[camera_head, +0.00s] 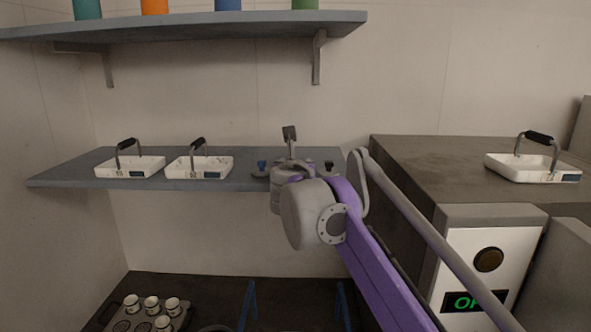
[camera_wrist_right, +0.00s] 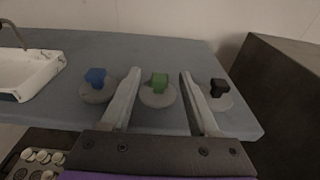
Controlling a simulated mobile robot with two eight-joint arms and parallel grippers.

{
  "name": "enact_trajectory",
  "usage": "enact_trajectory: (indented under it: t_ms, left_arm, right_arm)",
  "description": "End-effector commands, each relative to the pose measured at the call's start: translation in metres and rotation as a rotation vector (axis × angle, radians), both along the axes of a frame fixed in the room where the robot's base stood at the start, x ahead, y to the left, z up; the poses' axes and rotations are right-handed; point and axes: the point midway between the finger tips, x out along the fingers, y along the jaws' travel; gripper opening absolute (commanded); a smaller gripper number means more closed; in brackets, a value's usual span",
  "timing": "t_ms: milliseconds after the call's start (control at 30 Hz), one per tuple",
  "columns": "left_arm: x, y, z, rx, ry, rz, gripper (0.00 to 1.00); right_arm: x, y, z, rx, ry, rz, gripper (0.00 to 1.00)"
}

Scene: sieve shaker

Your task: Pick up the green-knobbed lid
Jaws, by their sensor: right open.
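The green-knobbed lid (camera_wrist_right: 159,84) lies on the grey-blue lower shelf (camera_wrist_right: 225,62), a flat grey disc with a square green knob. In the right wrist view it sits between the two fingers of my open right gripper (camera_wrist_right: 160,74), one finger on each side and no contact visible. A blue-knobbed lid (camera_wrist_right: 96,78) lies left of the fingers and a black-knobbed lid (camera_wrist_right: 217,90) right of them. In the head view my right arm and wrist hide the green-knobbed lid; the blue-knobbed (camera_head: 262,166) and black-knobbed (camera_head: 328,167) lids show on either side. My left gripper is not in view.
Two white handled trays (camera_head: 137,167) (camera_head: 199,167) stand left on the shelf. A third tray (camera_head: 533,169) stands on the dark cabinet (camera_head: 410,160) at right. An upper shelf (camera_head: 200,25) hangs above. Below, a rack (camera_head: 125,318) holds white cups.

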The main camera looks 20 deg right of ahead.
Motion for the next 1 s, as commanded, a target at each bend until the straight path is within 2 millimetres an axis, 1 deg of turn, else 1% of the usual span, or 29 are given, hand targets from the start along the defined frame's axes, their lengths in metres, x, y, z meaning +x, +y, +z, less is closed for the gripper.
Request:
enact_trajectory:
  t_ms: [33,133,367,400,467,500,667,700,733,1000]
  left_arm:
    - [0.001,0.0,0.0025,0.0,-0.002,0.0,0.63]
    - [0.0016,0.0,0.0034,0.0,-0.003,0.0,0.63]
    - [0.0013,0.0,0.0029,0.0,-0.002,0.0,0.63]
    - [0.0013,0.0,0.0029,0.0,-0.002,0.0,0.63]
    - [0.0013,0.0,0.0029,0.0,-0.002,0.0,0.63]
    - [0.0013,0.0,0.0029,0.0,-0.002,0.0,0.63]
    - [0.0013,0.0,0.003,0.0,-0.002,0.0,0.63]
    - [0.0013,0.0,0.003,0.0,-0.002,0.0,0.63]
    - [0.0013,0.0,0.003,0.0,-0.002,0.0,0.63]
    - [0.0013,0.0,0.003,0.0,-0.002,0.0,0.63]
  right_arm:
    - [0.0065,-0.0034,0.0007,-0.001,-0.001,-0.001,0.61]
    - [0.0134,-0.0069,-0.001,-0.001,-0.001,-0.001,0.61]
    - [0.0152,-0.0073,-0.0024,0.0,0.0,0.0,0.61]
    - [0.0151,-0.0073,-0.0024,0.0,0.0,0.0,0.58]
    - [0.0151,-0.0073,-0.0024,0.0,0.0,0.0,0.47]
    - [0.015,-0.0072,-0.0024,0.0,0.0,0.0,0.4]
    - [0.0149,-0.0071,-0.0023,0.0,0.0,0.0,0.11]
    - [0.0149,-0.0071,-0.0023,0.0,0.0,0.0,0.04]
    - [0.0149,-0.0071,-0.0023,0.0,0.0,0.0,0.0]
    - [0.0149,-0.0071,-0.0023,0.0,0.0,0.0,0.0]
